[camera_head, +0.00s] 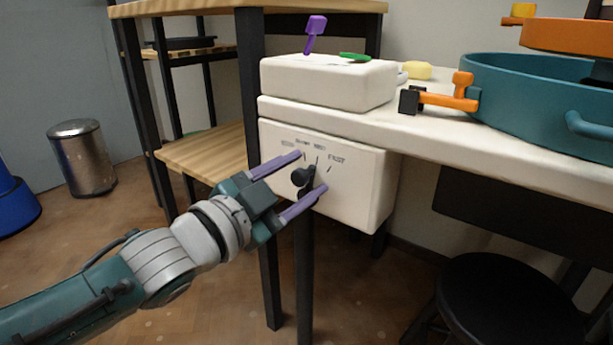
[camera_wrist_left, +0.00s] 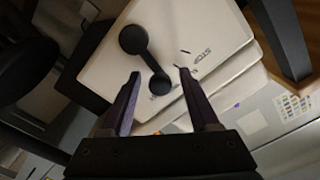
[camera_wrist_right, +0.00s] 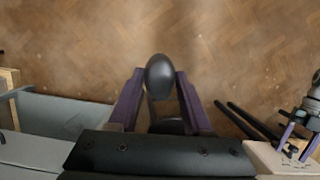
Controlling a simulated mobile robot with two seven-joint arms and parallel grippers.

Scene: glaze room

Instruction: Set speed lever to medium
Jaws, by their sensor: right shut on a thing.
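The black speed lever (camera_head: 304,176) is on the front of a white control box (camera_head: 355,190) under the table. An arc of labels with tick marks runs above it; FAST is legible at the right. My left gripper (camera_head: 312,171) is open, with its purple fingers on either side of the lever. In the left wrist view the lever's round knob (camera_wrist_left: 160,84) lies between the fingertips (camera_wrist_left: 159,75), with a gap on both sides. STOP is legible there. I cannot tell which mark the lever points to. My right gripper (camera_wrist_right: 156,90) is shut on a dark rounded thing (camera_wrist_right: 160,75).
The white tabletop (camera_head: 430,120) carries a white slab (camera_head: 330,85), an orange-handled piece (camera_head: 450,100) and a large teal basin (camera_head: 530,110). A black stool (camera_head: 510,300) stands at lower right. A metal bin (camera_head: 82,160) stands at left. Floor is clear between bin and table.

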